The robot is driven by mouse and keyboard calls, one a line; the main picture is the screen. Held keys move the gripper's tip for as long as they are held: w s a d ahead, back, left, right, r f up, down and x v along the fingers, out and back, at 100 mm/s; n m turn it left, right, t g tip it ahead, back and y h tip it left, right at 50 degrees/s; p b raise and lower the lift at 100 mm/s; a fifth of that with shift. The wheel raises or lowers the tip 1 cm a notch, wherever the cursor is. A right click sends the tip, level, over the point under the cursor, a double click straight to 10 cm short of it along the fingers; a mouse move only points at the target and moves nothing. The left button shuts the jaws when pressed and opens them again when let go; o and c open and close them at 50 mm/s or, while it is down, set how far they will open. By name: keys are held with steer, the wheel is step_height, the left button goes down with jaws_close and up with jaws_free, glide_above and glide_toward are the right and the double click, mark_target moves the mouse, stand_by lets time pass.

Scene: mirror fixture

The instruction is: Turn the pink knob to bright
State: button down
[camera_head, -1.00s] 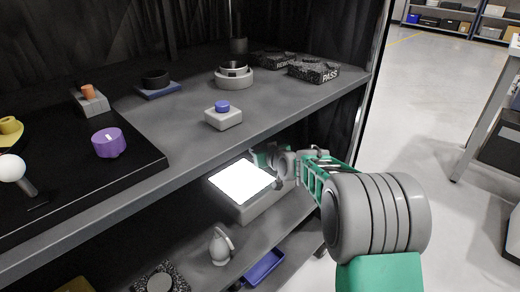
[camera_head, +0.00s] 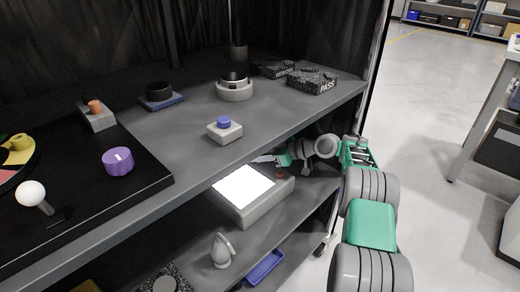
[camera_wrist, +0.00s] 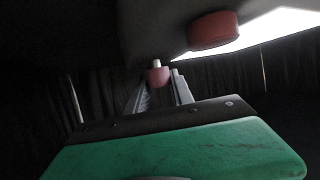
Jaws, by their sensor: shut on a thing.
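The pink knob (camera_wrist: 157,76) has a pale tip and sits between my gripper's fingertips (camera_wrist: 160,80) in the wrist view. My gripper is shut on it. In the head view my gripper (camera_head: 270,158) is small and reaches the back right of a grey box (camera_head: 262,205) on the lower shelf. The box has a bright white lit panel (camera_head: 243,187) on top. A larger dull-red round part (camera_wrist: 212,30) lies apart from the fingers, beside the lit panel. The pink knob is hard to make out in the head view.
The upper shelf (camera_head: 195,165) hangs just above my gripper and the box. It carries a blue button on a white block (camera_head: 225,129) and a purple knob (camera_head: 118,162).

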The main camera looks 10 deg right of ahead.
steer(key=shift+w+n+g+y+p, duration=0.15)
steer(key=shift+n+g+y+p, duration=0.25)
steer(key=shift+g+p, duration=0.1)
steer(key=shift+r, duration=0.1)
steer(key=c, duration=1.1)
jaws_free()
steer(key=shift+s+d+r, duration=0.1)
steer(key=shift+s+d, duration=0.1)
steer(key=shift+d, duration=0.15)
steer(key=p+v, duration=0.2)
steer(key=p, duration=0.1)
steer(key=r+p+v, duration=0.1)
steer(key=p+v, duration=0.2)
steer(key=p, duration=0.1)
steer(key=shift+d+r, duration=0.1)
steer(key=shift+r, duration=0.05)
steer(key=shift+s+d+p, duration=0.3)
steer(key=shift+d+p, duration=0.2)
steer(key=shift+p, duration=0.75)
steer(key=shift+s+d+f, duration=0.15)
steer(key=shift+d+f, duration=0.05)
steer(key=shift+f, duration=0.1)
